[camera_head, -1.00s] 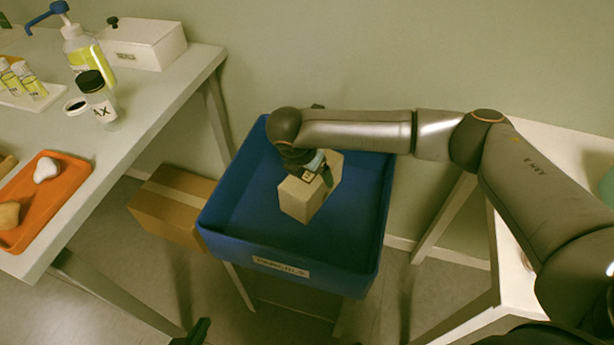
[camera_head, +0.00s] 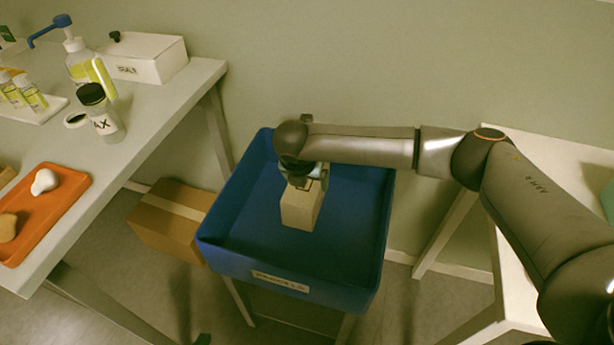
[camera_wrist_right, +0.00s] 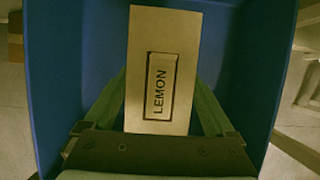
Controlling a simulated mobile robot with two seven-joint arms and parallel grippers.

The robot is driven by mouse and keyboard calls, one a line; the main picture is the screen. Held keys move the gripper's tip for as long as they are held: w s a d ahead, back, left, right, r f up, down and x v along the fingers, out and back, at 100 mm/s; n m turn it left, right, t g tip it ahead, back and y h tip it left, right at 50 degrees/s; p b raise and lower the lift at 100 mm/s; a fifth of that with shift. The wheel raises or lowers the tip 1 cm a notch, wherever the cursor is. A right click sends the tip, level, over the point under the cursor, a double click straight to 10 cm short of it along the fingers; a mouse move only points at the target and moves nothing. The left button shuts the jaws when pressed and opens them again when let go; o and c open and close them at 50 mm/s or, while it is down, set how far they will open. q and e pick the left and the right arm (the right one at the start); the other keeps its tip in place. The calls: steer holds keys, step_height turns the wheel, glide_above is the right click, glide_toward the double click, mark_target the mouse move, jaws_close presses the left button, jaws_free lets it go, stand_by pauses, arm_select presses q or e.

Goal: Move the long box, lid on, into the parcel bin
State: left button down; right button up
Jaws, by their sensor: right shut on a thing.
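The long box (camera_head: 301,207) is pale cardboard and sits within the walls of the blue parcel bin (camera_head: 290,255). In the right wrist view its top face (camera_wrist_right: 165,35) carries a label reading LEMON, and the lid appears to be on. My right gripper (camera_head: 304,180) is above the box with its fingers along both sides, shut on it. The fingers also show in the right wrist view (camera_wrist_right: 162,105). Whether the box touches the bin floor cannot be told. My left gripper is not clearly in view.
A taped brown carton (camera_head: 172,222) stands on the floor left of the bin. The left table holds an orange tray (camera_head: 70,185), a white box (camera_head: 145,58), a pump bottle (camera_head: 82,62) and a black-capped jar (camera_head: 102,118). A white table (camera_head: 540,150) is at right.

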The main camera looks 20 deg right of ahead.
step_height(320, 180, down, 3)
steer(key=shift+f+b, duration=0.1)
steer(key=shift+b, duration=0.25)
steer(key=shift+f+b, duration=0.5)
steer(key=shift+f, duration=2.1)
steer(key=shift+p, duration=0.7)
steer(key=shift+f, duration=0.6)
